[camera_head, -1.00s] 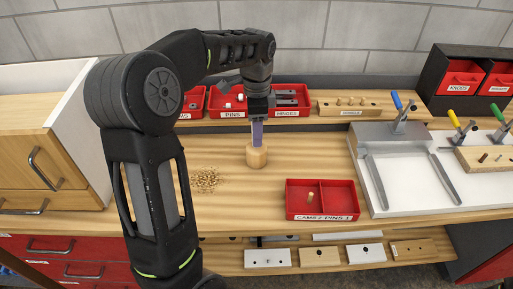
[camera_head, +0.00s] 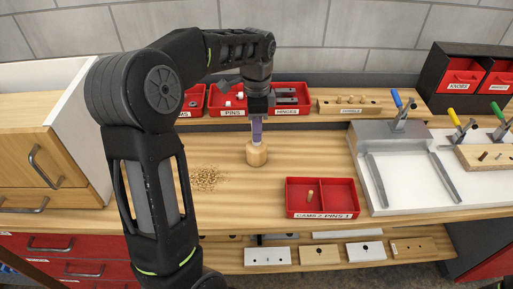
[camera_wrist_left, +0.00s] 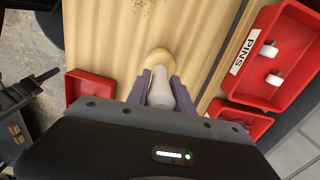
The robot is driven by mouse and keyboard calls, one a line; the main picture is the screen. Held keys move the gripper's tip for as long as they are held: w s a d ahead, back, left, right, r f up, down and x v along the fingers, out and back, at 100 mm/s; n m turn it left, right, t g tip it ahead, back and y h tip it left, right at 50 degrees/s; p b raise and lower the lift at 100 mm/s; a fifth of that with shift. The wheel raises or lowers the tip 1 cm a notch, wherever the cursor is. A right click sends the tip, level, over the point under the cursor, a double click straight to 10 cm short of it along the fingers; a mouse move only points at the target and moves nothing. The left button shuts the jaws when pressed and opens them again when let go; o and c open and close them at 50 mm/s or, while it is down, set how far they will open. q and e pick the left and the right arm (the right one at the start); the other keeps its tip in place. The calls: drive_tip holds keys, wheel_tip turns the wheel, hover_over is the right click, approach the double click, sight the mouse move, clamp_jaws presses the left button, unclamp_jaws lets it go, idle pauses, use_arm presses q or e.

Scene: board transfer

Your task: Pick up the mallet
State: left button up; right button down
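The mallet (camera_head: 257,155) stands upright on its pale wooden head on the bench, handle up. In the left wrist view its light handle (camera_wrist_left: 161,92) runs between the fingers, with the round head (camera_wrist_left: 158,58) beyond. My left gripper (camera_head: 257,134) points straight down over the mallet. Its purple fingers flank the handle on both sides with no clear gap, so it looks shut on it. The head appears to rest on the bench top.
A red two-compartment tray (camera_head: 321,213) holding a peg lies to the right. Red bins (camera_head: 233,113) stand behind. A white fixture (camera_head: 382,213) stands further right.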

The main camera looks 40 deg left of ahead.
use_arm(q)
clamp_jaws()
drive_tip(key=shift+r, duration=0.1)
idle(0.4)
wheel_tip(320, 180, up, 8)
drive_tip(key=shift+w+f, duration=0.1)
drive_tip(key=shift+r+p, duration=0.7)
drive_tip(key=shift+r, duration=0.1)
drive_tip(key=shift+r+p, duration=0.3)
drive_tip(key=shift+f, duration=0.1)
